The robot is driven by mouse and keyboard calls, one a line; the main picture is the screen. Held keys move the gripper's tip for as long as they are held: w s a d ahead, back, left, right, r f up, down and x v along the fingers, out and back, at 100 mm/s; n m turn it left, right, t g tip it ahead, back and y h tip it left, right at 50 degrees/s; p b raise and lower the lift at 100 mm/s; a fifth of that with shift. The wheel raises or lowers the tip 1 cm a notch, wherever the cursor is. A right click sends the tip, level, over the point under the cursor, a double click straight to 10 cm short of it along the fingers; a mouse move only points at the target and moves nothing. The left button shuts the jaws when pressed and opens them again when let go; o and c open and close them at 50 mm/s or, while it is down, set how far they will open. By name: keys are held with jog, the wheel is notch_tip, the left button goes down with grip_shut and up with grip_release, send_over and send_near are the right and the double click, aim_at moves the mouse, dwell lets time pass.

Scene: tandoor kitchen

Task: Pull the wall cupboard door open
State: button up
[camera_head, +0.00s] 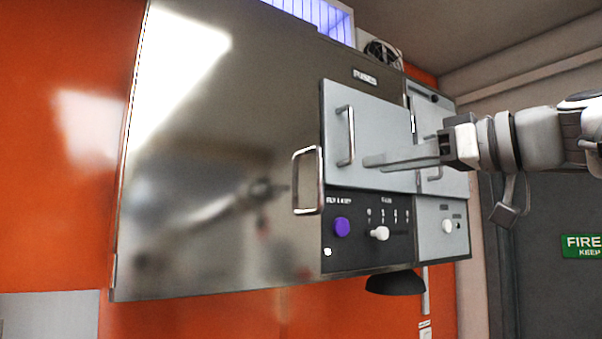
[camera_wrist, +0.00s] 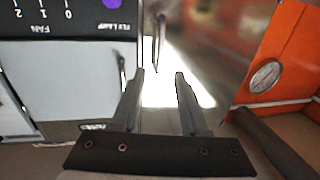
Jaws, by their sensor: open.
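The wall cupboard has a large polished steel door (camera_head: 215,160), which looks shut. Its bar handle (camera_head: 320,180) is upright at the door's right edge in the head view. My gripper (camera_head: 368,161) is open and empty, reaching in from the right, in front of the grey panels. Its fingertips point left towards the handle. In the wrist view, which looks upside down, the open fingers (camera_wrist: 159,74) stand apart. An upright bar handle (camera_wrist: 161,40), apparently the steel door's, lies beyond the tips and roughly between them, not gripped. The gap in depth is hard to tell.
A grey panel (camera_head: 382,110) with its own handle (camera_head: 345,136) is close to my fingers. A dial gauge (camera_wrist: 265,76) sits on the orange wall. A green sign (camera_head: 582,246) is at right.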

aim_at(322, 173)
jog(key=p+x, duration=0.3)
jog(key=x, duration=0.9)
jog(key=shift+s, duration=0.1)
jog(key=shift+w+a+f, duration=0.1)
jog(key=shift+w+a, duration=0.35)
grip_shut()
dwell(0.5)
